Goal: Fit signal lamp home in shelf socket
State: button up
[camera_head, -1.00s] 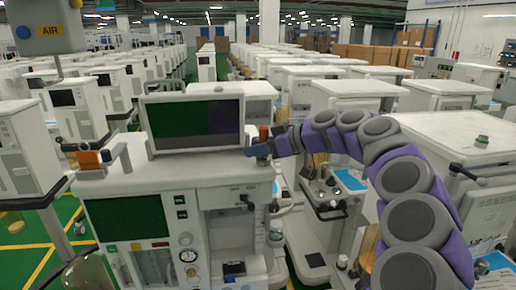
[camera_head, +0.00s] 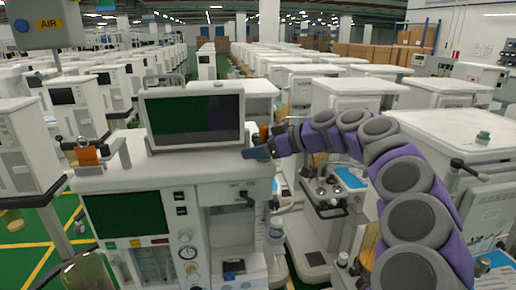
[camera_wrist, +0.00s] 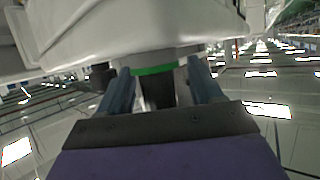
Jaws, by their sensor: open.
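My gripper (camera_head: 257,152) is at the right end of the front cart's top shelf (camera_head: 175,172), beside the monitor. In the wrist view its two blue-grey fingers (camera_wrist: 165,92) are apart. A dark piece with a green band (camera_wrist: 155,70) shows between them, close against a pale surface; it may be the signal lamp, but I cannot tell for sure. Whether the fingers touch it is unclear. The socket cannot be made out in either view. In the head view the spot at the fingertips is too small to read.
The monitor (camera_head: 193,118) stands just left of my gripper. An orange part (camera_head: 264,133) is right behind it. Another orange part (camera_head: 88,156) sits at the shelf's left end. A cart (camera_head: 460,140) with a small green-topped knob (camera_head: 482,137) stands at the right. Many carts fill the background.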

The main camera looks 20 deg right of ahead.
jog(key=shift+s+d, duration=0.1)
jog(key=p+v, duration=0.1)
jog(key=v, duration=1.6)
